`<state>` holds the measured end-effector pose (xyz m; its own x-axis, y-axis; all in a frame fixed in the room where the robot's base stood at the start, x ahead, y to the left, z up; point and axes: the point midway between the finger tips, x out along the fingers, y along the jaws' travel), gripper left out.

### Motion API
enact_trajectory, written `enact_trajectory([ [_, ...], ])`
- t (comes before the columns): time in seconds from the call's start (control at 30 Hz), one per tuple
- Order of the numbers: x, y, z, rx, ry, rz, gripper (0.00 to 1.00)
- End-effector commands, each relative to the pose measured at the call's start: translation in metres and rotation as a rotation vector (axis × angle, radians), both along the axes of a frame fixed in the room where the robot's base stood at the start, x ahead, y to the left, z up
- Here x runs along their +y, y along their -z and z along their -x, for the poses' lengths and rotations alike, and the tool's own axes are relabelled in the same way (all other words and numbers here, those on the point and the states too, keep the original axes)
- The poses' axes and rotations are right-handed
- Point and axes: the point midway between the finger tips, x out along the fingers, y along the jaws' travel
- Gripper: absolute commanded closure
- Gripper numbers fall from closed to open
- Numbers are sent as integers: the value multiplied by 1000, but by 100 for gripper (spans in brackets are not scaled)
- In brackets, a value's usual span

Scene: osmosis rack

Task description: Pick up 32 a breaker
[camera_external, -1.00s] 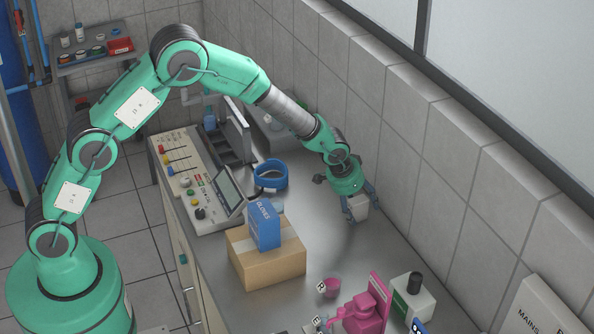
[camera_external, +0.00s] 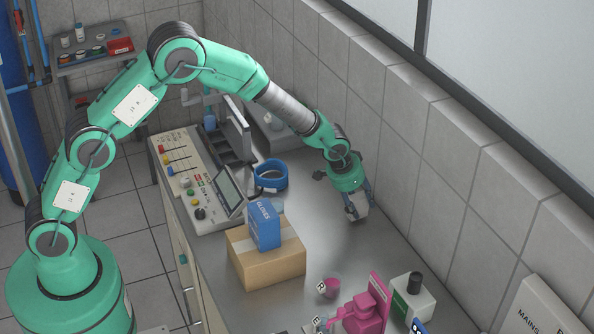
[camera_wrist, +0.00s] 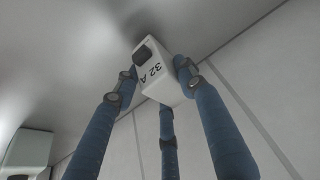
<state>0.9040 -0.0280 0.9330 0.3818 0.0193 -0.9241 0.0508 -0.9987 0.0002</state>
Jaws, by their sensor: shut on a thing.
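The 32 A breaker (camera_wrist: 158,80) is a small white block with a dark switch and the print "32 A" on its face. It sits between the blue fingers of my gripper (camera_wrist: 156,78) in the wrist view. In the external view my gripper (camera_external: 357,205) is shut on the breaker (camera_external: 359,209), at the wall side of the steel counter. The fingers hide part of its sides. I cannot tell whether its underside touches the counter.
A cardboard box (camera_external: 262,265) with a blue gloves box (camera_external: 264,225) on it stands to the left.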

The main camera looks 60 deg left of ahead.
Motion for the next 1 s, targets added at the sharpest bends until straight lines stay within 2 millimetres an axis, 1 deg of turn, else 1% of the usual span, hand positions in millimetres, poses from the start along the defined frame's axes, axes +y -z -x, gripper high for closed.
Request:
enact_trajectory([
  [0.03, 0, -8, -1, -3, 0, 0, 89],
  [0.17, 0, -28, -1, -3, -1, 0, 89],
  [0.23, 0, -24, 10, 1, 0, 0, 89],
  [0.47, 1, -28, 46, -1, 0, 0, 89],
  [0.8, 3, -33, 106, -1, 1, 0, 89],
  [1.0, 4, -36, 134, -1, 0, 0, 89],
])
